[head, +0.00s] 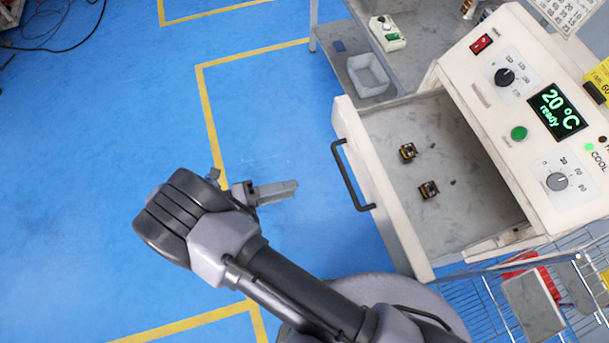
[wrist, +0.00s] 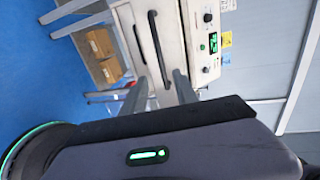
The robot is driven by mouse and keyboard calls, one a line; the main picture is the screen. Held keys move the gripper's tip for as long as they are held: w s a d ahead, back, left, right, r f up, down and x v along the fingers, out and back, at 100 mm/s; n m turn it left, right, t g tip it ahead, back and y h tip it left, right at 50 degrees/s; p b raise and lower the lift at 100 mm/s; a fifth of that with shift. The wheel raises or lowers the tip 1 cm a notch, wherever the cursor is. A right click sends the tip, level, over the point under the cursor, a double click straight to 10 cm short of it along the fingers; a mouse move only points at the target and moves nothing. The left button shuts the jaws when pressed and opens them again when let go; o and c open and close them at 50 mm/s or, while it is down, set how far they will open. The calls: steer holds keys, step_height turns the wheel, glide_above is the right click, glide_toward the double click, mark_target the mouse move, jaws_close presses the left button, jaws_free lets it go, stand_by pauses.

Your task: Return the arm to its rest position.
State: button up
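My gripper (head: 256,180) is held out over the blue floor, left of the open drawer, in the head view. In the wrist view its two fingers (wrist: 158,88) stand apart with nothing between them, so it is open and empty. My arm reaches up and left from the bottom of the head view. The far finger is mostly hidden behind the wrist in the head view.
The white machine's drawer (head: 404,228) is pulled out, its black handle (head: 352,175) facing my gripper. Two small dark coil-like parts (head: 408,151) (head: 429,189) lie in it. The display (head: 557,110) reads 20 °C ready. A grey tray (head: 368,76) sits on a shelf.

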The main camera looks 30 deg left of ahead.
steer(key=shift+s+a, duration=0.1)
steer(key=shift+s, duration=0.05)
steer(key=w+d+r+m+g+y+b, duration=0.2)
steer(key=w+d+r+m+g, duration=0.4)
steer(key=d+r+m, duration=0.45)
steer(key=w+d+r+m+g+y+b, duration=0.15)
steer(key=w+d+r+m+g, duration=0.5)
steer(key=m, duration=0.75)
steer(key=s+d+r+m+t+y+b, duration=0.1)
steer(key=s+d+r+m+t+y, duration=0.2)
steer(key=d+m, duration=0.4)
steer(key=s+d+r+m+t+y+b, duration=0.1)
steer(key=s+d+r+m+t+y, duration=0.2)
steer(key=m, duration=1.6)
steer(key=s+d+r+y, duration=0.1)
steer(key=d+r+y, duration=0.1)
steer(key=d+r, duration=0.1)
steer(key=shift+s+d, duration=0.35)
steer(key=shift+d, duration=0.5)
steer(key=shift+d, duration=0.1)
